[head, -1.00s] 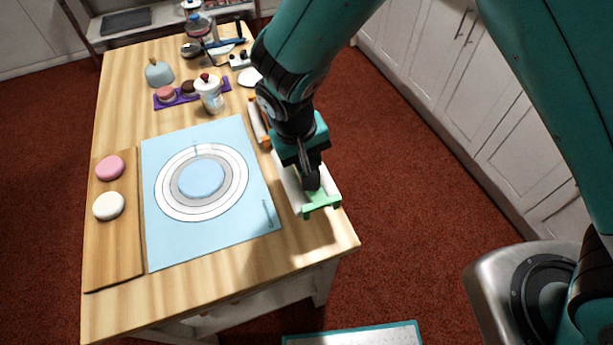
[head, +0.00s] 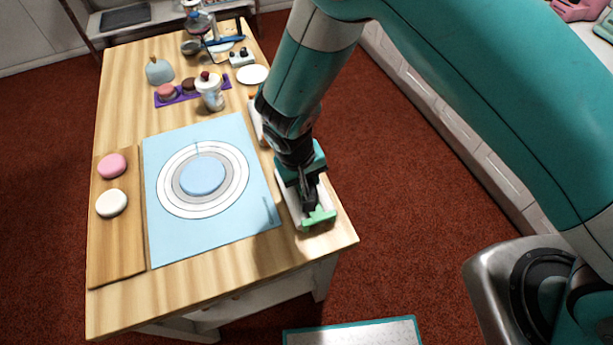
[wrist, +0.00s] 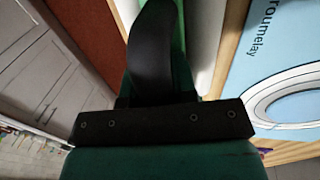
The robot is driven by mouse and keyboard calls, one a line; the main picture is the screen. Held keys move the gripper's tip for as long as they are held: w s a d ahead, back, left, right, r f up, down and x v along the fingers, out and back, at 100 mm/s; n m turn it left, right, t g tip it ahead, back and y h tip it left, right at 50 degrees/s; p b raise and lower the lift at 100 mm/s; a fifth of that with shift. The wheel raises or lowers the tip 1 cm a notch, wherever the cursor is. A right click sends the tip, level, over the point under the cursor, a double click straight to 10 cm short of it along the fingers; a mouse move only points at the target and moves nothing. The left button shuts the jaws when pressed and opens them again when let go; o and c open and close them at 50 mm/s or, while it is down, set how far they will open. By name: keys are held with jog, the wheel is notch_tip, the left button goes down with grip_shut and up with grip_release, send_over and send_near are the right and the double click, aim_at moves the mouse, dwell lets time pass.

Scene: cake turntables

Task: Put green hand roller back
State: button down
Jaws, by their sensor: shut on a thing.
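The green hand roller (head: 319,217) is at the near right corner of the wooden table, mostly hidden under my gripper; only its green end shows clearly. My gripper (head: 309,203) points down and is shut on it. A white rest or tray (head: 288,202) lies at the roller's left side. I cannot tell whether the roller touches it.
A blue mat (head: 165,240) with a round turntable (head: 202,175) lies just left of the gripper. A second white rest with an orange part (head: 254,119) is partly hidden behind my arm. The table's right edge (head: 345,222) is close. A wooden board (head: 115,250) holds two macarons.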

jog(key=shift+s+d+f+b, duration=0.15)
jog(key=shift+f+b, duration=0.15)
jog(key=shift+f, duration=0.25)
jog(key=c, duration=0.9)
grip_release()
jog(key=shift+f, duration=0.1)
notch_tip(320, 180, up, 12)
jog(key=a+b, duration=0.2)
jog(key=s+d+r+y, duration=0.1)
jog(key=s+d+r, duration=0.1)
jog(key=d+r, duration=0.15)
jog(key=s+d+r+n+y, duration=0.1)
jog(key=d+r, duration=0.1)
jog(key=r, duration=0.3)
jog(key=s+d+r+y, duration=0.1)
jog(key=s+d+r, duration=0.1)
jog(key=r, duration=0.3)
jog(key=s+d+r+n+y, duration=0.1)
jog(key=s+r, duration=0.1)
jog(key=s, duration=0.1)
jog(key=s+d+r+n+y, duration=0.1)
jog(key=s+d+r, duration=0.1)
jog(key=s, duration=0.2)
jog(key=s+d+r+y, duration=0.1)
jog(key=s+d+r, duration=0.1)
jog(key=s, duration=0.2)
jog(key=shift+d+n+g, duration=0.2)
jog(key=shift+n+g, duration=0.1)
jog(key=shift+n, duration=0.1)
